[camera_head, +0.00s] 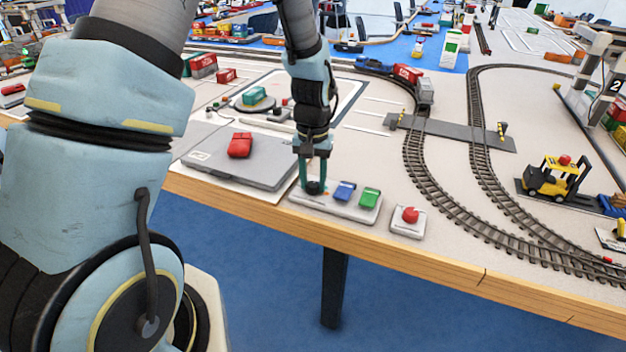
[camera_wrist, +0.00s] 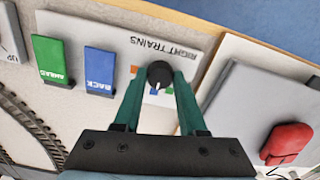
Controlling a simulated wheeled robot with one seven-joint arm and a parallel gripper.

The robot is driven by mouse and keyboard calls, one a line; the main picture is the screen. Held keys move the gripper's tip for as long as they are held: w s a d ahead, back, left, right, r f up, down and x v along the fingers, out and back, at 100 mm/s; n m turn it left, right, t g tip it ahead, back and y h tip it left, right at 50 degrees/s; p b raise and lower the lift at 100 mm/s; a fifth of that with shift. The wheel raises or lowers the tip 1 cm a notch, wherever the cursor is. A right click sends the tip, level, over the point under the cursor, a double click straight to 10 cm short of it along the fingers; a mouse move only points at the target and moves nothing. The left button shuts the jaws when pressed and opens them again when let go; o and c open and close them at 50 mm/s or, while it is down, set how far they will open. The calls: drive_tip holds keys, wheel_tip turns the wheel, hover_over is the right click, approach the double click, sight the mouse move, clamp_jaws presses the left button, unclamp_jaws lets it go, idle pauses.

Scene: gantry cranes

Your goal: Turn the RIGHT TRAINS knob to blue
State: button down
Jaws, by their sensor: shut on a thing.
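The RIGHT TRAINS panel (camera_head: 327,208) is a pale plate near the table's front edge; its label reads upside down on the panel in the wrist view (camera_wrist: 112,32). The black round knob (camera_wrist: 159,73) stands on it, with small orange, green and blue marks partly showing around it. A light pointer line on the knob seems to face the gripper's palm; which mark it meets I cannot tell. My gripper (camera_wrist: 159,80) is shut on the knob, a teal finger on each side. In the head view my gripper (camera_head: 314,178) points down at the panel's left end, mostly hiding the knob.
A blue BACK button (camera_wrist: 99,70) and a green button (camera_wrist: 52,62) sit beside the knob. A red push button (camera_head: 410,215) is on a separate plate to the right. A grey pad with a red block (camera_head: 240,145) lies left. Tracks (camera_head: 428,180) run farther right.

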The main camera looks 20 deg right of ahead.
sight(313, 184)
drive_tip(key=shift+c, duration=2.3)
unclamp_jaws()
wheel_tip(313, 184, up, 11)
drive_tip(key=b, duration=0.1)
drive_tip(key=shift+f, duration=0.1)
